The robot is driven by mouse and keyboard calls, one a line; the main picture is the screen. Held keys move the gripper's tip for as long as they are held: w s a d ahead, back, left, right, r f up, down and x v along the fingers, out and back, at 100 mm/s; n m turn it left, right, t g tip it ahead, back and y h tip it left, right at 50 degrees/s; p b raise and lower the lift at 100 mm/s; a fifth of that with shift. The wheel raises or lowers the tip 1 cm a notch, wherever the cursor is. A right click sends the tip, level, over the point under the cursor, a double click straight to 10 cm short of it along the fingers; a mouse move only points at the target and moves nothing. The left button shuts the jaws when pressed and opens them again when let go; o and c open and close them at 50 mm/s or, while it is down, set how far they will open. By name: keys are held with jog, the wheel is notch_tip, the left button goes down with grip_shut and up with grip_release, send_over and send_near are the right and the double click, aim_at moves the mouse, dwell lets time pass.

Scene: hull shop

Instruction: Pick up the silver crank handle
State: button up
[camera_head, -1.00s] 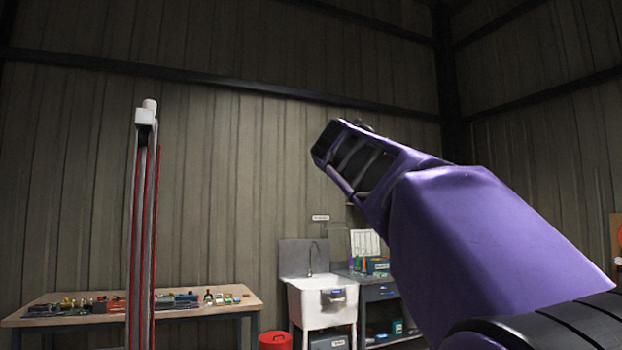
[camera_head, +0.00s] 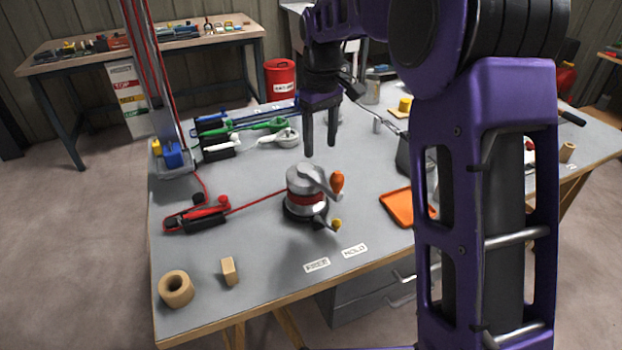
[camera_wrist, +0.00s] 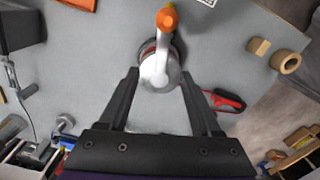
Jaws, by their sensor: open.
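The silver crank handle (camera_head: 322,180) with an orange knob lies across the top of a silver winch drum (camera_head: 300,181) with a red band. The drum stands upright on the grey workbench. In the wrist view the handle (camera_wrist: 158,50) runs up the picture, its orange knob at the far end. My gripper (camera_head: 320,150) points down, open and empty, above the bench and behind the winch in the head view. In the wrist view its two fingers (camera_wrist: 158,84) spread to either side of the winch's near part. They appear apart from the handle.
A red rope runs from the winch to a red and black clutch (camera_head: 197,217) at left. Green and white handles (camera_head: 252,128) lie behind. An orange tray (camera_head: 396,207) sits at right. A wooden ring (camera_head: 176,288) and small block (camera_head: 229,271) stand at front left. The front middle is mostly clear.

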aim_at(320, 179)
notch_tip(320, 179, down, 7)
jog(key=shift+r+b, duration=0.2)
jog(key=shift+b, duration=0.2)
jog(key=f, duration=0.2)
jog(key=f+b, duration=0.1)
jog(key=f, duration=0.1)
jog(key=shift+s+d+f, duration=0.1)
jog(key=shift+s, duration=0.3)
jog(key=shift+f, duration=0.5)
grip_shut()
